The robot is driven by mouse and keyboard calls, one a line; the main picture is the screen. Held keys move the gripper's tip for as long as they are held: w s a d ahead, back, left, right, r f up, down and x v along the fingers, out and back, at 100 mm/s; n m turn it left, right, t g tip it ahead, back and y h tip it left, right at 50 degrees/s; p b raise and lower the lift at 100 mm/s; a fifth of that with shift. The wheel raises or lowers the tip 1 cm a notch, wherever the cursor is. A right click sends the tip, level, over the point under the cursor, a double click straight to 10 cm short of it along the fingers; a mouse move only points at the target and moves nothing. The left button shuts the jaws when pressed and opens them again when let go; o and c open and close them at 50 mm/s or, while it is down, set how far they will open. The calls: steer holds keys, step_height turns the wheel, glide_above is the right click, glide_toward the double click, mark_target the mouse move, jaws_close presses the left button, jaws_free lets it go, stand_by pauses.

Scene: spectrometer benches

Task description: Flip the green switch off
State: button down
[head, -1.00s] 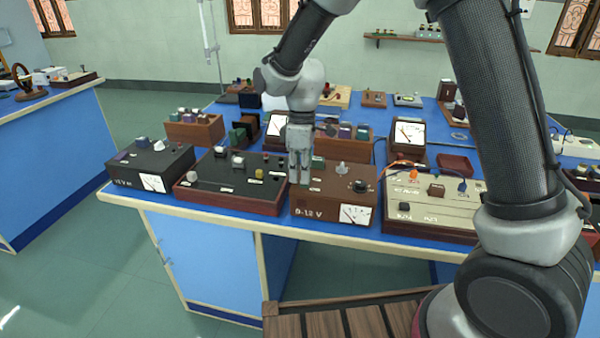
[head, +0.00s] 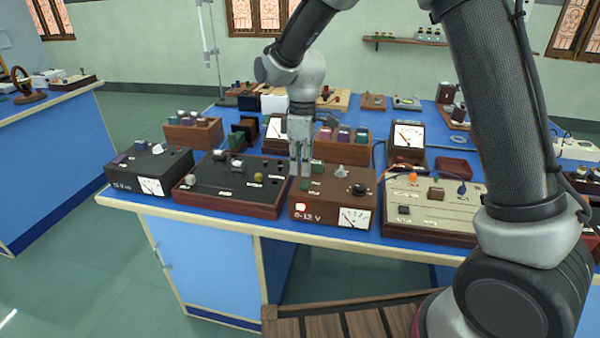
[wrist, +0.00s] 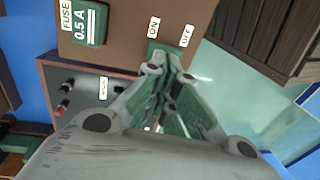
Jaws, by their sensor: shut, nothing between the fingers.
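The brown 0-12 V box (head: 333,213) stands at the front edge of the blue bench. Its green switch (head: 311,185) is on the top face, just in front of and right of my fingertips in the head view. In the wrist view the green switch (wrist: 158,46) sits between the ON and OFF labels, partly covered by my fingers. I cannot tell which way it is tipped. My gripper (head: 300,173) points down, shut and empty, over the left part of the box. In the wrist view my gripper (wrist: 167,58) overlaps the switch's lower edge; contact is unclear.
A green 0.5 A fuse block (wrist: 90,23) is on the same box. A black-topped panel (head: 235,185) with knobs stands close on the left, and a cream panel (head: 430,205) with wires on the right. A wooden stool (head: 350,318) is in front.

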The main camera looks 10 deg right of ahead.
mark_target(302, 180)
step_height(302, 180, up, 12)
steer(key=w, duration=0.1)
steer(key=shift+w+d, duration=0.25)
steer(key=shift+w, duration=0.05)
steer(key=shift+f, duration=0.1)
steer(key=shift+s+a, duration=0.15)
steer(key=shift+s, duration=0.5)
steer(key=f, duration=0.4)
steer(key=s+f, duration=0.1)
steer(key=f, duration=0.4)
steer(key=s+f, duration=0.1)
steer(key=f, duration=0.3)
steer(key=shift+a+f, duration=0.3)
steer(key=shift+a, duration=0.05)
